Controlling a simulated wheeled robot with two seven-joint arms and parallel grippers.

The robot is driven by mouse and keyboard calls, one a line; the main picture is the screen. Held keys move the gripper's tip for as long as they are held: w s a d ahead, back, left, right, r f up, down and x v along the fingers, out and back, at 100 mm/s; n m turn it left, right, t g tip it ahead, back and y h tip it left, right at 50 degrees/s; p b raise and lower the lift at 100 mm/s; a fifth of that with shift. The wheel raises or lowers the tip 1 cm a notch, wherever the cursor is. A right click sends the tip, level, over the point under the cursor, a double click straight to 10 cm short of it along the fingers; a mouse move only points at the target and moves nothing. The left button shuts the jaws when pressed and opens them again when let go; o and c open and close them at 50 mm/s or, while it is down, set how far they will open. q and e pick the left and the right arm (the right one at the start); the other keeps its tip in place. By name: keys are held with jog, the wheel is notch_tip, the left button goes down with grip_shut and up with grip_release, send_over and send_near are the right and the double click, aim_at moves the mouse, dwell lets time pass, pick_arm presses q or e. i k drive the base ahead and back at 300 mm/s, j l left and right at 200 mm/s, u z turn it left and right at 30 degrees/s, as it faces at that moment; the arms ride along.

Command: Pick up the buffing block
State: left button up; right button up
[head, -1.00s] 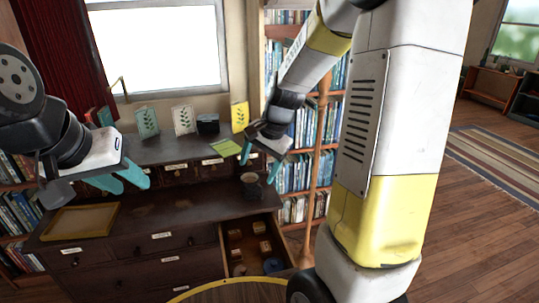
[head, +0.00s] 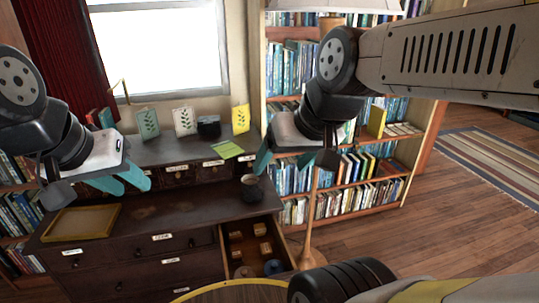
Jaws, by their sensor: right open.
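The open drawer (head: 225,250) at the lower middle holds several small tan blocks; one block (head: 260,229) lies near its back. A blue-grey round thing (head: 272,267) lies near its front. I cannot tell which of these, if any, is the buffing block. My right gripper (head: 281,167) is open and empty, with teal fingers apart, above and beyond the drawer, in front of the bookshelf. My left gripper (head: 121,186) hangs over the left part of the desk, its teal fingers apart and empty.
The dark desk (head: 160,210) bears a tan tray (head: 80,222), a cup (head: 250,181) beside a dark round thing, a green booklet (head: 227,149) and upright cards. A thin wooden stand (head: 311,215) rises right of the drawer. A round yellow-rimmed top (head: 232,284) is in front.

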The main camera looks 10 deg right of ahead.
aim_at(266, 251)
jog(key=i+j+z, duration=0.2)
jog(key=j, duration=0.15)
jog(key=j+z, duration=0.2)
jog(key=j, duration=0.2)
jog(key=i+j+z, duration=0.2)
jog(key=j, duration=0.2)
jog(key=k+l, duration=0.2)
jog(key=l, duration=0.05)
